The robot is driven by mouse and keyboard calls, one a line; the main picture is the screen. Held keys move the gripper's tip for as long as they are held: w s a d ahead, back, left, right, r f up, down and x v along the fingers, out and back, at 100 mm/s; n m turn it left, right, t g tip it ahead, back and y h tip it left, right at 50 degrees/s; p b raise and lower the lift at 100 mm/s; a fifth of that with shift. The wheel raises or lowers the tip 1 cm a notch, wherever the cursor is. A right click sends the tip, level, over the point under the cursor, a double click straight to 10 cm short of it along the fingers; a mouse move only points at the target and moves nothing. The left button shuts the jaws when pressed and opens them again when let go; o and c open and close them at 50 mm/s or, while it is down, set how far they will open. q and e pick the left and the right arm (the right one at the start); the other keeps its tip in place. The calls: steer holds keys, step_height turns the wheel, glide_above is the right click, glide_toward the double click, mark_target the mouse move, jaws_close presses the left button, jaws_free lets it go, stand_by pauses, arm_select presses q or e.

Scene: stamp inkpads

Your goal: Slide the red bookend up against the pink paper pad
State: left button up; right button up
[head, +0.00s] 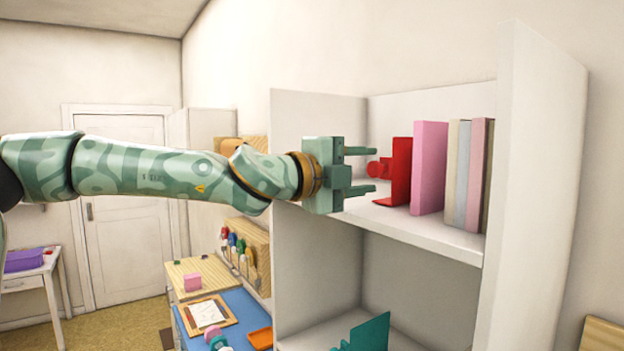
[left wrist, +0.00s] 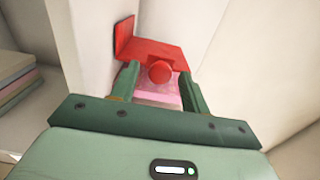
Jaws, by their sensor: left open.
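The red bookend (head: 400,172) stands upright on the upper shelf of a white shelf unit, its round red knob facing my left gripper. The pink paper pad (head: 431,168) stands upright just right of it; I cannot tell whether they touch. My left gripper (head: 370,170) is open and level with the knob, its fingertips reaching to either side of it. In the left wrist view, the bookend (left wrist: 150,50) lies ahead, with the knob between the tips of the open fingers (left wrist: 158,82). Pink shows beyond it. My right gripper is not in view.
Several thin books (head: 468,175) stand right of the pink pad, beside the white side panel (head: 535,170). The shelf board (head: 425,232) has a front edge below. A teal bookend (head: 370,334) stands on the lower shelf. A blue desk (head: 238,318) is at lower left.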

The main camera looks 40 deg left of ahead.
arm_select(q)
steer(key=b+v, duration=0.2)
steer(key=v, duration=1.1)
steer(key=shift+s+a, duration=0.25)
steer(key=shift+o, duration=0.2)
steer(key=shift+w, duration=0.1)
